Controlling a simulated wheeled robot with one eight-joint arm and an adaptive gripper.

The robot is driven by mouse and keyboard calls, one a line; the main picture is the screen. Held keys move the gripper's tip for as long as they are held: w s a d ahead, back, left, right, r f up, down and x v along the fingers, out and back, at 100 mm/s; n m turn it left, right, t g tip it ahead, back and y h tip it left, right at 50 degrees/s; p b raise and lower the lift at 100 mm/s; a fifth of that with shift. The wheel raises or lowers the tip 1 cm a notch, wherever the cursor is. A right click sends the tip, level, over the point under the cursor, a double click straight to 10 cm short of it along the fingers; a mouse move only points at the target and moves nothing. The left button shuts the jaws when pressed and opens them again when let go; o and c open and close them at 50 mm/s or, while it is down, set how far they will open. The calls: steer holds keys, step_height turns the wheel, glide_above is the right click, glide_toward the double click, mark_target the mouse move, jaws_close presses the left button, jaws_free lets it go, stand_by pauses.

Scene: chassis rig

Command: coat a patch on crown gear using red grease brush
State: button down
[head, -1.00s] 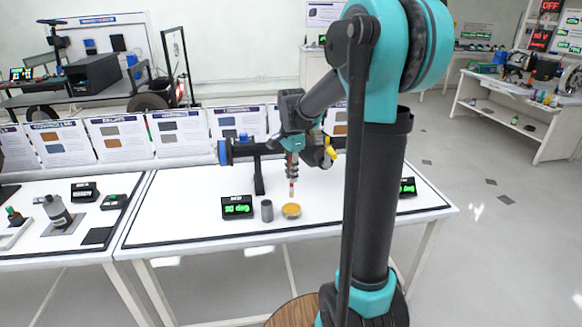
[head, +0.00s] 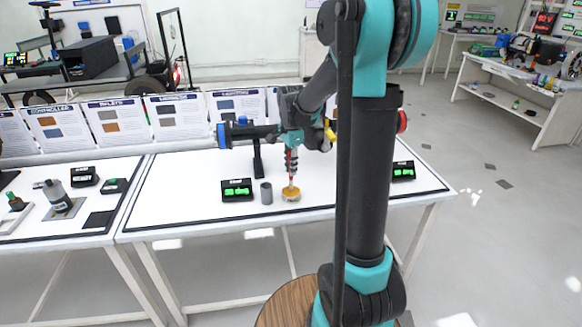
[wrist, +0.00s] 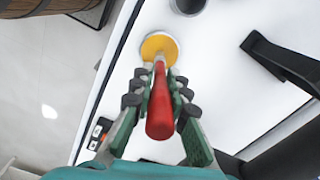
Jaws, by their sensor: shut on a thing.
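My gripper (head: 291,160) points down over the white table and is shut on the red grease brush (wrist: 160,115). Its red handle is between the fingers, also seen in the wrist view (wrist: 160,84). The brush's pale lower end reaches the round yellow-topped dish (wrist: 150,46). It appears to meet the yellow surface, though exact contact is hard to tell. The dish also shows in the head view (head: 291,195). I cannot clearly identify the crown gear; a dark horizontal shaft with a blue end (head: 221,136) stands behind on a black post (head: 258,160).
A grey cylinder (head: 266,193) stands just left of the dish. A black display (head: 237,190) with green text is further left, and another (head: 403,171) is at the right. Printed panels (head: 234,108) line the back.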

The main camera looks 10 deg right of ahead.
steer(key=shift+f, duration=0.5)
stand_by(1.7)
steer(key=shift+r, duration=0.1)
steer(key=shift+r, duration=3.4)
